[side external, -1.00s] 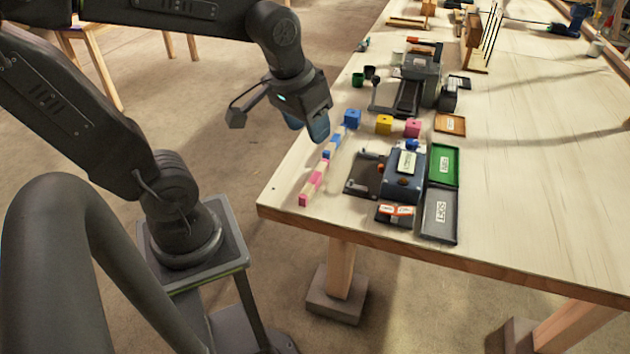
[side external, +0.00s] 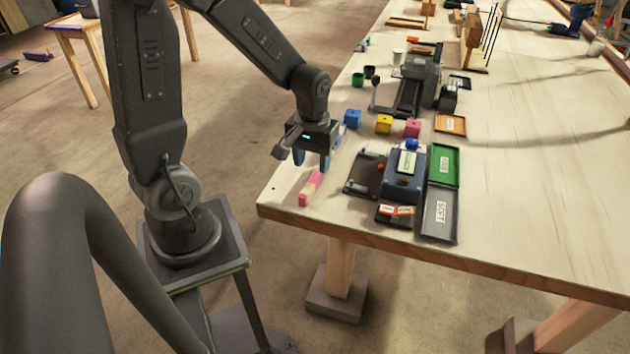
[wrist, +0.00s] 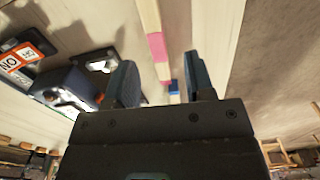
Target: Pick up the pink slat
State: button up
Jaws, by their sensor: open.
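The pink slat (side external: 312,187) lies along the table's near left edge in the side view, a narrow strip with pink and pale wood bands. Its far part is hidden behind my gripper (side external: 311,160), which points down above the strip, with its fingers apart. In the wrist view the slat's pink band (wrist: 157,46) and pale wood run down between the two fingers of my gripper (wrist: 162,68). Nothing is held.
Blue (side external: 352,118), yellow (side external: 383,124) and pink (side external: 412,128) cubes stand in a row behind. A dark blue device (side external: 403,180), a green tray (side external: 443,165) and a grey tray (side external: 439,215) lie right of the slat. The table's right side is largely clear.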

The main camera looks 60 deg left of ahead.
aim_at(314, 179)
jog(key=shift+d+f, duration=0.2)
jog(key=shift+f, duration=2.55)
grip_shut()
